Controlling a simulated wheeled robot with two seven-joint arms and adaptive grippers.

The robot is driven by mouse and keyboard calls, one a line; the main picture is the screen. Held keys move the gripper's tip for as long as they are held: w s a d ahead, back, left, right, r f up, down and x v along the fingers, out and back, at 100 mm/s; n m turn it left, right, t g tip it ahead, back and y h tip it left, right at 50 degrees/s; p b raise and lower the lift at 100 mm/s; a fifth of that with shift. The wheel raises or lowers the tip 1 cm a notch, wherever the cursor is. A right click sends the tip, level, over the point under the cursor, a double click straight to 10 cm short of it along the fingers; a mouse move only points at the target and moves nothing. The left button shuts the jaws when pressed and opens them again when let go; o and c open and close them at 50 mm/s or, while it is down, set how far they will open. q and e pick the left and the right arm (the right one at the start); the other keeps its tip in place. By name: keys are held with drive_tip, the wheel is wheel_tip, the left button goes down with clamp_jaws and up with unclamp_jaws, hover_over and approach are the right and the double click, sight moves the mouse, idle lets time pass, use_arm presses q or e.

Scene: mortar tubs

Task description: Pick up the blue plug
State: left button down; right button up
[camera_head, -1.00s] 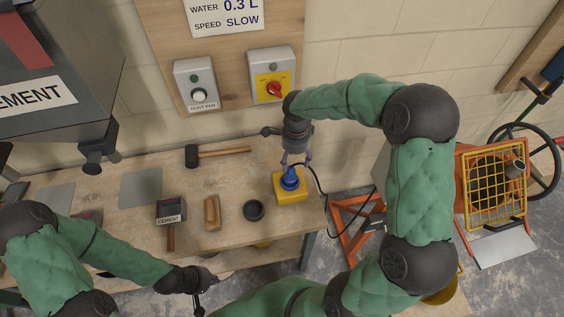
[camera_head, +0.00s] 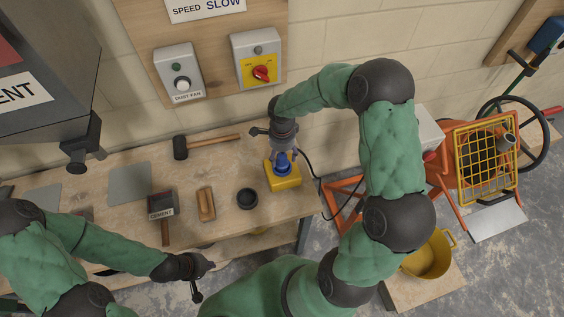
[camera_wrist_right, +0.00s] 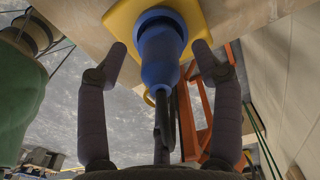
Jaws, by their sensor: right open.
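The blue plug (camera_head: 283,163) stands in a yellow socket block (camera_head: 284,181) at the right end of the workbench. In the right wrist view the blue plug (camera_wrist_right: 159,52) fills the upper middle, with its dark cable running towards the camera. My right gripper (camera_head: 284,152) is above the plug. It also shows in the right wrist view (camera_wrist_right: 160,65), where its fingers are open, one on each side of the plug, with gaps visible. My left gripper (camera_head: 197,280) is low at the front of the bench, away from the plug; its fingers are too small to read.
An orange mixer (camera_head: 480,165) stands to the right, with a yellow tub (camera_head: 428,257) in front. A black cable loops right of the plug.

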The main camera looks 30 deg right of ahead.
drive_tip(key=shift+f, duration=0.9)
drive_tip(key=c, duration=1.3)
drive_tip(key=shift+r, duration=0.15)
clamp_jaws()
